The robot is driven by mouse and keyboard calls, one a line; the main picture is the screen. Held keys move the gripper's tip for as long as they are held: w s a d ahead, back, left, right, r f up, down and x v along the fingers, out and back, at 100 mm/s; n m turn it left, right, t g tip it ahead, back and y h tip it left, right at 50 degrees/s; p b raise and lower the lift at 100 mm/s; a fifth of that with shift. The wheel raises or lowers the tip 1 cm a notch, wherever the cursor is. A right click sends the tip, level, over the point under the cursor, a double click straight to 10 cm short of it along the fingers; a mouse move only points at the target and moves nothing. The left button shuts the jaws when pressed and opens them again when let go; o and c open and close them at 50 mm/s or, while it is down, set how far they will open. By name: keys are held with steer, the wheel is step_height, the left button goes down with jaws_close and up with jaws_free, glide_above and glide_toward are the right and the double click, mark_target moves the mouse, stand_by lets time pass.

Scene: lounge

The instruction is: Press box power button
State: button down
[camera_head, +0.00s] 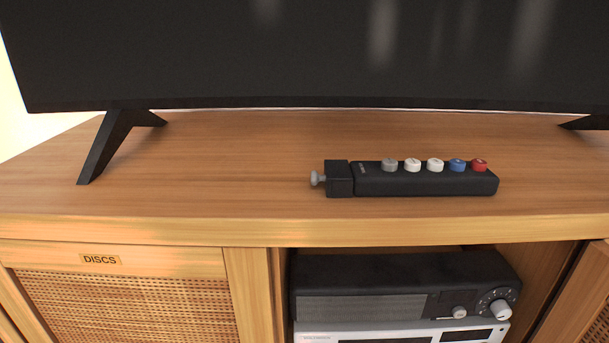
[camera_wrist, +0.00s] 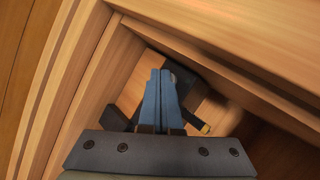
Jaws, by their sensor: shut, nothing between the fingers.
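A long low black box (camera_head: 425,182) lies on top of the wooden cabinet in the head view. A row of round buttons runs along its top: one grey (camera_head: 390,165), two white, one blue (camera_head: 457,165) and one red (camera_head: 479,165). I cannot read which one is for power. A silver knob (camera_head: 317,178) sticks out of its left end. My gripper (camera_wrist: 161,72) shows only in the wrist view, with its blue fingers shut and empty. It points into a wooden recess, where a dark object (camera_wrist: 188,80) is partly hidden behind the fingers.
A large black television (camera_head: 300,60) stands behind the box on angled feet (camera_head: 110,140). Below, an open shelf holds a black radio-like unit (camera_head: 365,285) and a silver device (camera_head: 350,334). A drawer marked DISCS (camera_head: 180,259) is at left. Wooden edges surround my gripper closely.

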steer(key=shift+w, duration=0.1)
stand_by(0.3)
steer(key=shift+s+r+p, duration=0.1)
steer(key=shift+s+p, duration=0.2)
steer(key=shift+p, duration=0.05)
steer(key=shift+s, duration=0.15)
steer(key=s+p, duration=0.2)
steer(key=s, duration=0.4)
steer(key=shift+p, duration=0.4)
